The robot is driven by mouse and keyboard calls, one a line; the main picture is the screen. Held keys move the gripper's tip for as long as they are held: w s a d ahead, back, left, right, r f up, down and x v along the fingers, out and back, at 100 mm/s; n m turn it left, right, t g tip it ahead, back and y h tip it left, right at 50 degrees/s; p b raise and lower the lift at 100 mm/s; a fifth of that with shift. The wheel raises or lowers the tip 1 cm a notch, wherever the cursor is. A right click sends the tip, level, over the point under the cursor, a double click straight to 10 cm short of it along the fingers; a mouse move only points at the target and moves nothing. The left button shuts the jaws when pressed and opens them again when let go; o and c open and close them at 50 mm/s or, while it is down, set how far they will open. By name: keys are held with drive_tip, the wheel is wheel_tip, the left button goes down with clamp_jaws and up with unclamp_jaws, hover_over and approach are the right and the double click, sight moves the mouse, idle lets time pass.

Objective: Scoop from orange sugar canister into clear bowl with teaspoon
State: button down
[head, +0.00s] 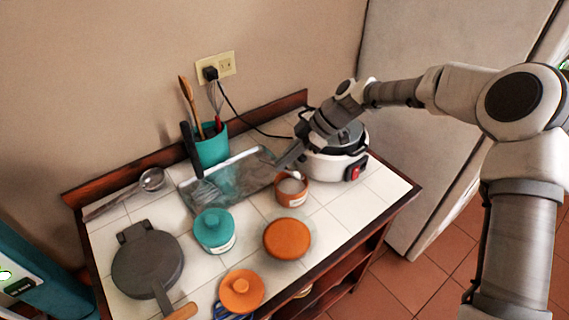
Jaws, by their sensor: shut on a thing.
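The orange sugar canister (291,197) stands open on the white tiled top, with white sugar showing inside its rim. My gripper (287,162) reaches down from the upper right, just above and behind the canister's mouth. It is shut on what seems to be the teaspoon, though the fingers are small and dark here. A small pale piece at the canister's mouth may be the spoon's end; whether it touches the sugar cannot be told.
An orange knobbed lid (241,290) lies near the front. A teal canister (215,231), a metal tray (232,178), a dark round pan (148,265), a ladle (152,179) and a teal utensil holder (211,150) stand left. A white cooker (333,163) stands close behind my gripper.

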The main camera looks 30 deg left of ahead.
drive_tip(key=shift+r, duration=0.95)
drive_tip(key=shift+s+a+r+t+h+p, duration=0.5)
drive_tip(key=shift+a+r+t+h+p, duration=0.1)
drive_tip(key=shift+a+r+h+p, duration=0.25)
drive_tip(key=shift+s+a+r+t+h+p, duration=0.15)
drive_tip(key=shift+t+h+p, duration=0.2)
drive_tip(key=shift+h, duration=0.2)
